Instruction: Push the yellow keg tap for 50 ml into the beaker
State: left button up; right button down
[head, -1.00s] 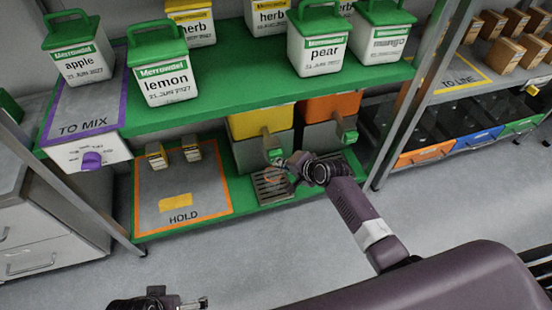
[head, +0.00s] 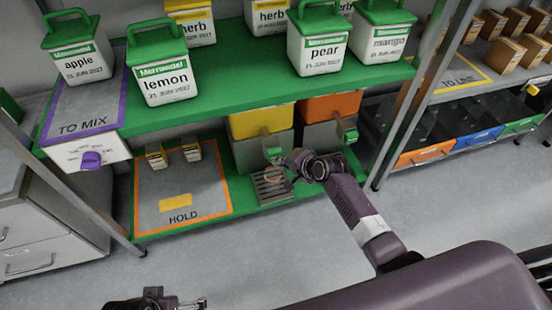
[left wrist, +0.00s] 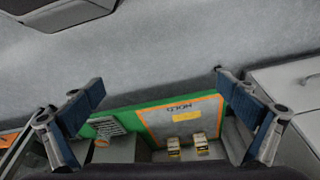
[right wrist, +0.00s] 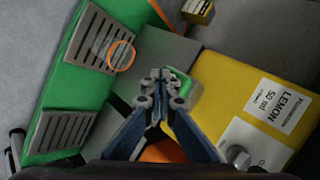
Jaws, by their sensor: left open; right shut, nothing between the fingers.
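The yellow keg (head: 262,122) stands under the green shelf, and its label in the right wrist view (right wrist: 285,105) reads LEMON, 50 ml. Its green tap (right wrist: 182,88) sits at the keg's front, partly behind my right gripper (right wrist: 160,75). That gripper is shut and empty, with its tips beside or against the tap; contact is unclear. It also shows in the head view (head: 292,160). The clear beaker with an orange ring (right wrist: 120,55) stands on the drip grate below the tap. Its fill level cannot be read. My left gripper (left wrist: 160,84) is open and empty, away from the keg.
An orange keg (head: 333,106) with a green tap stands right of the yellow one. The grey HOLD mat (head: 182,180) with two small boxes lies to the left. Labelled tubs stand on the green shelf (head: 240,93) above. A metal post (head: 415,95) rises at right.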

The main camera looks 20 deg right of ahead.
pick_arm(q)
jog(key=shift+r, duration=0.15)
pick_arm(e)
jog(key=shift+w, duration=0.2)
pick_arm(q)
jog(key=shift+w+r, duration=0.25)
jog(key=shift+r, duration=0.1)
pick_arm(e)
jog(key=shift+w, duration=0.1)
jog(key=shift+r, duration=0.1)
pick_arm(q)
notch_tip(320, 180, down, 7)
jog(key=p, duration=0.1)
jog(key=shift+p, duration=0.4)
pick_arm(e)
jog(key=shift+s, duration=1.15)
pick_arm(q)
jog(key=shift+d, duration=0.1)
pick_arm(e)
jog(key=shift+s, duration=0.15)
